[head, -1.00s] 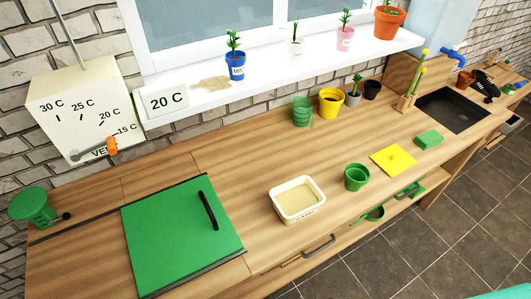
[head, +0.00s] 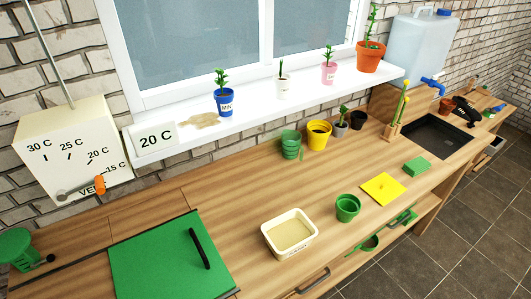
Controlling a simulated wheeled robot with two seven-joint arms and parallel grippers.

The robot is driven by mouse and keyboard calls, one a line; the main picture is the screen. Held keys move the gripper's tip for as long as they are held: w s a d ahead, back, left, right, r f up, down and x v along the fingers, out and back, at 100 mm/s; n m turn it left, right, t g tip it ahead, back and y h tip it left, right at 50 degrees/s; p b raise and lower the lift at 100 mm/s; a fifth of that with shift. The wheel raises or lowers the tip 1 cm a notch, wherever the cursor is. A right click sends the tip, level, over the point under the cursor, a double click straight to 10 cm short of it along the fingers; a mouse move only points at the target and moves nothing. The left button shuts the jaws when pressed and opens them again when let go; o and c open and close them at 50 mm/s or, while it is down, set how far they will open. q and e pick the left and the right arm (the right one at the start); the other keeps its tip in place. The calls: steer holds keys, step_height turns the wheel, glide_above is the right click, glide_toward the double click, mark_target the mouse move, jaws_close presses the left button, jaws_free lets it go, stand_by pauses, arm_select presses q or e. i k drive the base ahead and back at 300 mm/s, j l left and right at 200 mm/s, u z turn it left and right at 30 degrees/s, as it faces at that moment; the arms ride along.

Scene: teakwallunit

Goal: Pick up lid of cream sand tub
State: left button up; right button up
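The cream tub (head: 268,240) stands on the wooden worktop at the lower middle. It is open at the top, with pale sand (head: 290,233) inside, and no lid is on it. A flat yellow square (head: 383,189) with a small knob-like bump lies on the worktop to the right, past a green pot. I cannot tell whether it is the tub's lid. Neither of my grippers is in view.
The green pot (head: 347,208) stands between tub and yellow square. A green panel (head: 160,262) with a black handle is at left. A green block (head: 417,167) and sink (head: 437,135) are at right. Several pots line the back. Worktop (head: 240,205) behind the tub is clear.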

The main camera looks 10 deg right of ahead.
mark_target(383, 188)
steer(key=z, duration=1.3)
steer(key=i+l+u, duration=0.2)
steer(key=l, duration=0.25)
steer(key=i, duration=0.05)
